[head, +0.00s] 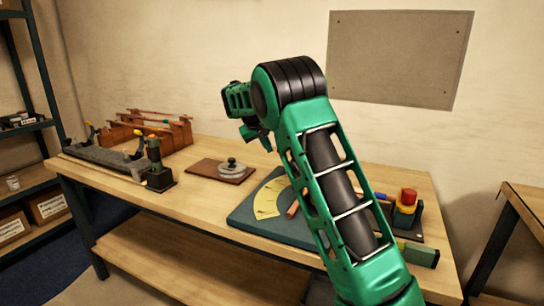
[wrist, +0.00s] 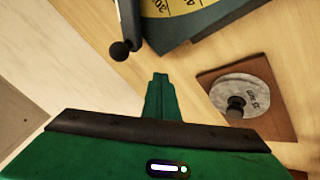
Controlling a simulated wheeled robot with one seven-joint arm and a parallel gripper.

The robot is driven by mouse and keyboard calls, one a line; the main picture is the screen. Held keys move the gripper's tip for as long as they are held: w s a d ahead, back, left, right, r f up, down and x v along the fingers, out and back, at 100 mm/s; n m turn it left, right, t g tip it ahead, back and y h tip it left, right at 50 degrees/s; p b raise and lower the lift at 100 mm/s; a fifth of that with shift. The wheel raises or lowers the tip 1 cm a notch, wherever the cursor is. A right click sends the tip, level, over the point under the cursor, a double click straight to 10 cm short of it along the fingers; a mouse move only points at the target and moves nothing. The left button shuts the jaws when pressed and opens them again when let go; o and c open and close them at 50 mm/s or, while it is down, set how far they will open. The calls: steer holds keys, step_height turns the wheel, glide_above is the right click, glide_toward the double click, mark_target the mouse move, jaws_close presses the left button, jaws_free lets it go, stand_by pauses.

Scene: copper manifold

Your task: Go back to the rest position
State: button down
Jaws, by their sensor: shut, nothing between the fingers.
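My gripper (wrist: 160,82) is shut and empty; its green fingers meet at the centre of the wrist view. In the head view my green arm rises from the lower right, and the small green part at its bent end (head: 264,141) hangs above the workbench (head: 215,208). The fingertips touch nothing that I can see. A grey disc with a black knob (wrist: 240,95) on a brown board lies to the right of the fingers in the wrist view. It also shows in the head view (head: 231,169).
A blue-green mat with a yellow dial (head: 268,197) lies partly behind my arm. A red-topped item (head: 407,198) stands to its right. A wooden rack (head: 150,132) and a dark green upright tool (head: 157,166) stand at the left. A grey plate (head: 398,58) hangs on the wall.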

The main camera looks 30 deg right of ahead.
steer(key=s+d+r+m+g+y, duration=0.1)
steer(key=s+d, duration=0.1)
steer(key=s, duration=1.2)
steer(key=s+d+r+m+g+y, duration=0.1)
steer(key=s+d+r+g+y, duration=0.15)
steer(key=s, duration=1.15)
steer(key=s+a+f+y, duration=0.1)
steer(key=s+a+f, duration=0.2)
steer(key=s, duration=0.7)
steer(key=s+a+f+m, duration=0.1)
steer(key=s+a+f, duration=0.2)
steer(key=s, duration=0.8)
steer(key=s+a+f+m+y, duration=0.1)
steer(key=s+a+f, duration=0.2)
steer(key=s, duration=0.7)
steer(key=shift+s+g+y, duration=0.2)
steer(key=shift+g+y, duration=0.15)
steer(key=shift+a, duration=0.1)
steer(key=shift+w+f, duration=0.25)
steer(key=shift+w, duration=0.4)
